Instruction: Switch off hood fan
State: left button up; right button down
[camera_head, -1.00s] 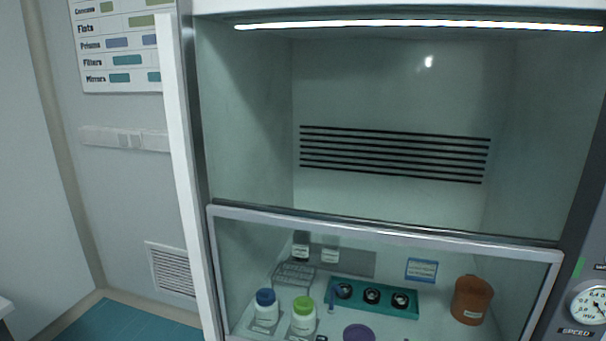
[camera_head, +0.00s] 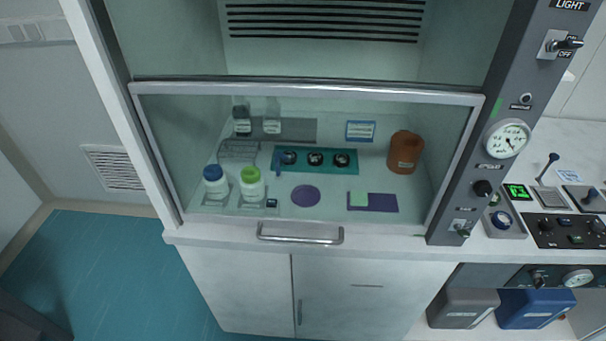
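The fume hood has a grey control post on its right side. At its top is a toggle switch (camera_head: 565,43) under the word LIGHT, with an OFF mark below it. Lower down are a small round button (camera_head: 525,99), a round dial gauge (camera_head: 507,138) and a black knob (camera_head: 483,188). At the bottom is another toggle switch (camera_head: 462,230) on a light plate; its label is too small to read and its position is hard to tell. Neither of my grippers is in view.
The glass sash (camera_head: 305,88) is partly lowered. Behind it stand a blue-capped bottle (camera_head: 214,184), a green-capped bottle (camera_head: 252,186), a teal holder (camera_head: 357,170) and a brown container (camera_head: 404,153). A bench with controls (camera_head: 567,231) adjoins on the right.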

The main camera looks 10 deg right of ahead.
aim_at(464, 234)
jog(key=z, duration=1.45)
